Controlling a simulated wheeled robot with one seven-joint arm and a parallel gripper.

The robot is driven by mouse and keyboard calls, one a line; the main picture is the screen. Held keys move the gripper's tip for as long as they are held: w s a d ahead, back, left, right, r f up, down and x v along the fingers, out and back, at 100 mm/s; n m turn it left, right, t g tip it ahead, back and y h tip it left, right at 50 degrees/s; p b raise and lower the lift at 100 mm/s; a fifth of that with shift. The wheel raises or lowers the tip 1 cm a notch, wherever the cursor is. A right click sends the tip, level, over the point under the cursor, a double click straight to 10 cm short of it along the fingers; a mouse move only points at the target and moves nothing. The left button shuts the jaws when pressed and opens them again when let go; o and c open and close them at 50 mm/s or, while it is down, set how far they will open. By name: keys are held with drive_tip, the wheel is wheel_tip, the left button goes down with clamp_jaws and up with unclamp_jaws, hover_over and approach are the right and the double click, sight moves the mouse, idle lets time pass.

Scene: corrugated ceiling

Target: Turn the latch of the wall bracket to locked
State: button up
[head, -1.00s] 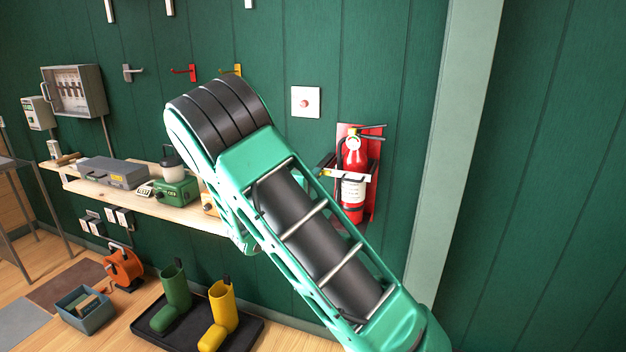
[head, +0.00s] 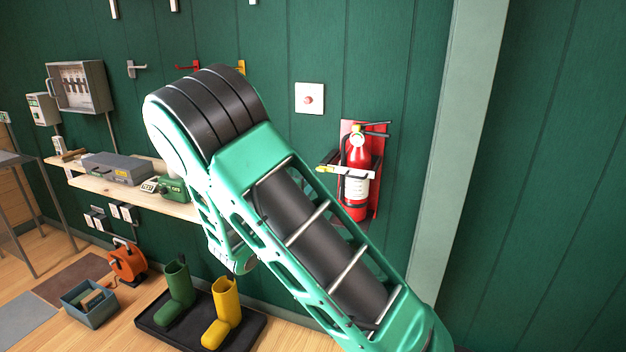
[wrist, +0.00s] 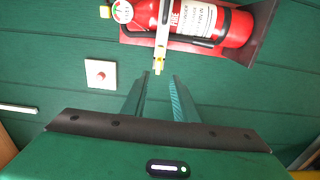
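The red fire extinguisher (head: 357,158) stands upright in its red wall bracket (head: 374,190), right of my arm in the head view. A pale bar, seemingly the latch (head: 352,171), lies roughly level across its front, with a yellow tip at its left end. In the wrist view the extinguisher (wrist: 223,28) lies sideways at the top and the latch (wrist: 161,38) points down toward my gripper (wrist: 160,77). My gripper is open and empty, its fingertips either side of the line of the yellow tip and just short of it. My gripper is hidden in the head view.
A white plate with a red button (head: 309,98) is on the wall left of the extinguisher. A wooden shelf (head: 140,196) with a grey case and green device is further left. Boots stand on a black tray (head: 172,335) on the floor. A pale post (head: 448,160) rises at right.

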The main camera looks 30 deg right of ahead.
drive_tip(key=shift+v, duration=2.2)
drive_tip(key=shift+d, duration=0.1)
drive_tip(key=s+d+f+m+g+y, duration=0.35)
drive_tip(key=s+d+m+g, duration=0.2)
drive_tip(key=s, duration=0.45)
drive_tip(key=s+d+f+m+g+y, duration=0.2)
drive_tip(key=s+d+f+m+g, duration=0.25)
drive_tip(key=s+d, duration=0.35)
drive_tip(key=s+a+r+m+y, duration=0.1)
drive_tip(key=s+a+y, duration=0.2)
drive_tip(key=s, duration=0.4)
drive_tip(key=s+a+r+m+y, duration=0.1)
drive_tip(key=s+a+y, duration=0.2)
drive_tip(key=s+a, duration=0.2)
drive_tip(key=s+a+r+m+g+y, duration=0.1)
drive_tip(key=s+a+r+y, duration=0.1)
drive_tip(key=s, duration=0.7)
drive_tip(key=shift+s+a+m+y, duration=0.15)
drive_tip(key=shift+a+m+y, duration=0.3)
drive_tip(key=shift+a, duration=0.6)
